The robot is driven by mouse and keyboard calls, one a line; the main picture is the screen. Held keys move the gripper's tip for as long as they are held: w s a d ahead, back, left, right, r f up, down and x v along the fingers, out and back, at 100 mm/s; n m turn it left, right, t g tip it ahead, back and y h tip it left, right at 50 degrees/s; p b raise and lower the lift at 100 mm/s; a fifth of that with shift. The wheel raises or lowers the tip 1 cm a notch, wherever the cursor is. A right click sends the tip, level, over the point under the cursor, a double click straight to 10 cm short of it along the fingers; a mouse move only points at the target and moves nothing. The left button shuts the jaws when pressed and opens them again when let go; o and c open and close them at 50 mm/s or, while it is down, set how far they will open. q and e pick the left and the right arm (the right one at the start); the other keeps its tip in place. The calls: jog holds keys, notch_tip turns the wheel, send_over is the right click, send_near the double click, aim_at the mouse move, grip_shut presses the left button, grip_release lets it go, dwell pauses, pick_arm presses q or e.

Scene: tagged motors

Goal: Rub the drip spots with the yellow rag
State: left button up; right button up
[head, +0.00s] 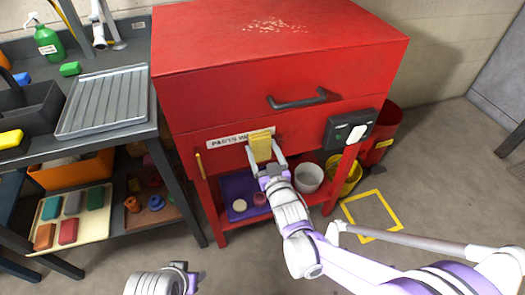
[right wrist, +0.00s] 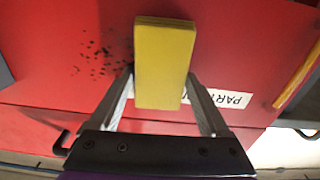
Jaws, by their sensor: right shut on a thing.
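My right gripper (head: 270,167) is shut on the yellow rag (head: 260,146), a folded block-like pad. It holds the rag at the front of the red parts washer (head: 220,105), over part of the white label. The right wrist view shows the rag (right wrist: 164,62) between the two fingers (right wrist: 163,90). Dark drip spots (right wrist: 103,55) lie on the red face just left of the rag there, close beside it. I cannot tell whether the rag touches the face. Pale speckles (head: 275,25) mark the washer's top. Part of my left gripper (head: 186,275) shows at the bottom; its fingers are unclear.
The washer has a dark handle (head: 297,101) and a switch box (head: 350,129). A purple tray (head: 238,188) and a white bucket (head: 308,176) sit on its lower shelf. A bench with a grey ribbed tray (head: 105,100) stands left. A yellow floor square (head: 372,213) lies right.

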aim_at(296, 133)
jog(key=shift+w+d+f+b, duration=0.15)
jog(key=shift+w+d+b, duration=0.1)
jog(key=shift+d+b, duration=0.5)
jog(key=shift+w+d+b, duration=0.2)
jog(key=shift+d+b, duration=0.2)
jog(key=shift+d, duration=0.3)
jog(key=shift+w+d+b, duration=0.25)
jog(key=shift+d+b, duration=0.1)
jog(key=shift+d, duration=0.35)
jog(key=shift+w+d+b, duration=0.2)
jog(key=shift+d+b, duration=0.2)
jog(key=shift+d, duration=0.3)
jog(key=shift+w+d+p, duration=0.2)
jog(key=shift+w+d, duration=0.1)
jog(key=shift+d, duration=0.65)
jog(key=shift+w+d+p, duration=0.2)
jog(key=shift+w+d, duration=0.15)
jog(key=shift+d, duration=0.6)
jog(key=shift+w+d+p, duration=0.2)
jog(key=shift+w+d, duration=0.1)
jog(key=shift+d, duration=0.65)
jog(key=shift+w+r, duration=0.1)
jog(key=shift+r, duration=0.1)
